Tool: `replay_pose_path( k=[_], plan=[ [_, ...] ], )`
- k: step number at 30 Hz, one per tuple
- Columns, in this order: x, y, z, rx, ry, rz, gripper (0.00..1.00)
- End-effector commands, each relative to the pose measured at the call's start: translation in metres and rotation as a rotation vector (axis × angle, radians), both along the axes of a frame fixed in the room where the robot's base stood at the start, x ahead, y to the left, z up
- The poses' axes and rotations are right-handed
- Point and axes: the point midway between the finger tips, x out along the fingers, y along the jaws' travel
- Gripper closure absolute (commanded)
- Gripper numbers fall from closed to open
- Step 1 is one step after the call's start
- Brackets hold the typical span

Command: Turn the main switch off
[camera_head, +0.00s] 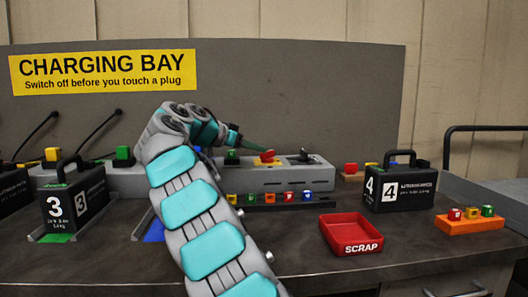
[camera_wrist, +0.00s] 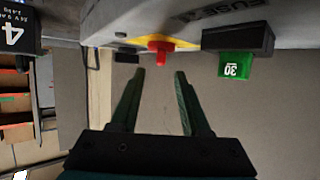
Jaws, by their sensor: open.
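The main switch, a red handle on a yellow plate (camera_head: 267,158), is on the grey unit (camera_head: 290,178) in the middle of the bench. It also shows in the wrist view as a red knob on its yellow plate (camera_wrist: 160,50), at top centre. My gripper (camera_wrist: 160,74) is open, with its two dark green fingertips on either side of the red knob in the picture and nothing between them. In the head view my gripper (camera_head: 254,149) reaches to the switch from the left. I cannot tell whether a finger touches the knob, or which way the handle is set.
A green fuse marked 30 (camera_wrist: 237,65) sits in a black holder beside the switch. A row of coloured fuses (camera_head: 275,198) lies in front of the unit. A red scrap tray (camera_head: 350,234), battery 4 (camera_head: 400,187), battery 3 (camera_head: 75,205) and an orange fuse block (camera_head: 469,224) stand around.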

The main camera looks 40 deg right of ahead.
Motion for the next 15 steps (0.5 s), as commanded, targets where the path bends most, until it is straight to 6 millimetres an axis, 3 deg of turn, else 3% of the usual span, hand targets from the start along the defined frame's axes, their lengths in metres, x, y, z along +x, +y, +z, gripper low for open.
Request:
replay_pose_path(
  k=[7,15],
  plan=[
    [0.003,-0.036,-0.014,0.001,0.003,-0.001,0.54],
    [0.005,-0.045,-0.019,0.001,0.001,-0.001,0.54]
  ],
)
